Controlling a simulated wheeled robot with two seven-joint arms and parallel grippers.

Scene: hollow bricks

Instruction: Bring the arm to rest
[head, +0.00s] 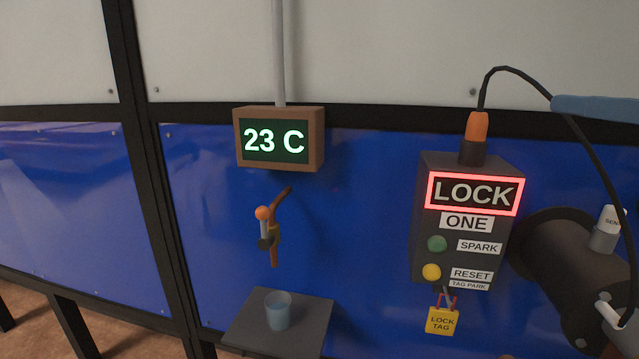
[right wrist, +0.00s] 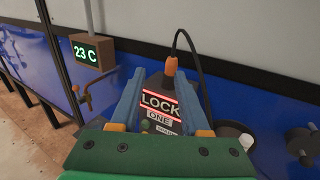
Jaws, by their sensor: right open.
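My right gripper (right wrist: 160,77) is open and empty in the right wrist view, its two blue fingers apart. The dark control box (head: 467,220) shows between and beyond them; the depth of the gap to it is hard to tell. In the head view only a blue part of the right gripper (head: 597,108) enters at the right edge, to the right of the box and its cable. The box has a red-framed LOCK sign, a ONE label, a green SPARK button and a yellow RESET button. A yellow lock tag (head: 442,320) hangs below it. My left gripper is not in view.
A black cable (head: 517,70) arches from the orange plug (head: 477,127) toward the right. A dark pipe (head: 575,260) stands right of the box. A 23 C display (head: 279,140), a tap (head: 272,228) and a small shelf (head: 245,327) with a cup (head: 278,310) are left.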

